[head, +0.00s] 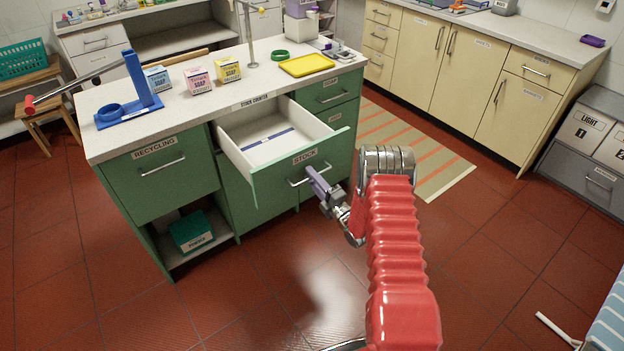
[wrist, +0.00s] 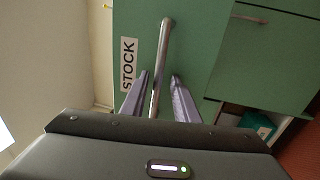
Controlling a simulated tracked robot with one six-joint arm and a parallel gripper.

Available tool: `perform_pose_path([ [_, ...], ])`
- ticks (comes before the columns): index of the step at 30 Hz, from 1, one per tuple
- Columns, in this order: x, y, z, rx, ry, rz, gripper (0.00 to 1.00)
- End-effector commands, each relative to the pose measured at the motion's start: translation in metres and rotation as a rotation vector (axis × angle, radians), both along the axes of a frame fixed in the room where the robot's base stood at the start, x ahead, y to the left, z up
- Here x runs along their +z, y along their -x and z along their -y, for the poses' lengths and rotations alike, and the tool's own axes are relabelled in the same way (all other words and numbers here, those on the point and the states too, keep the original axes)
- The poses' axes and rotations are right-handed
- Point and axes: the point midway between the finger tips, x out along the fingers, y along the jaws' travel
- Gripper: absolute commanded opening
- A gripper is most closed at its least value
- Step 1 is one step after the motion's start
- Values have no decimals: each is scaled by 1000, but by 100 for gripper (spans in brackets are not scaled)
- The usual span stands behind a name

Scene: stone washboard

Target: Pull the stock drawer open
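The stock drawer (head: 253,178) is in the green counter and stands well out of it, its inside showing with a blue strip on the floor. Its front carries a STOCK label and a metal bar handle (head: 310,175). My gripper (head: 314,178) is at this handle, its purple fingers pointing at the drawer front. In the wrist view the handle (wrist: 164,45) runs between the two fingers (wrist: 159,76), with a gap showing on each side. The gripper looks open around the bar.
Soap boxes (head: 199,80), a yellow tray (head: 307,65) and a blue stand (head: 137,82) are on the counter top (head: 215,102). The recycling drawer (head: 161,172) is shut at left. A striped rug (head: 413,150) and red floor lie to the right.

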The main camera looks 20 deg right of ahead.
Motion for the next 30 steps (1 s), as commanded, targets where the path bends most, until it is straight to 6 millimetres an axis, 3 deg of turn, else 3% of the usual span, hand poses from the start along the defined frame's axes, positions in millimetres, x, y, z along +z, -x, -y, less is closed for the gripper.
perform_pose_path([
  [5, 0, 3, 3, -3, 0, 2, 28],
  [11, -3, 20, 10, -4, 0, 1, 28],
  [30, -26, 118, 41, -5, -2, -2, 28],
])
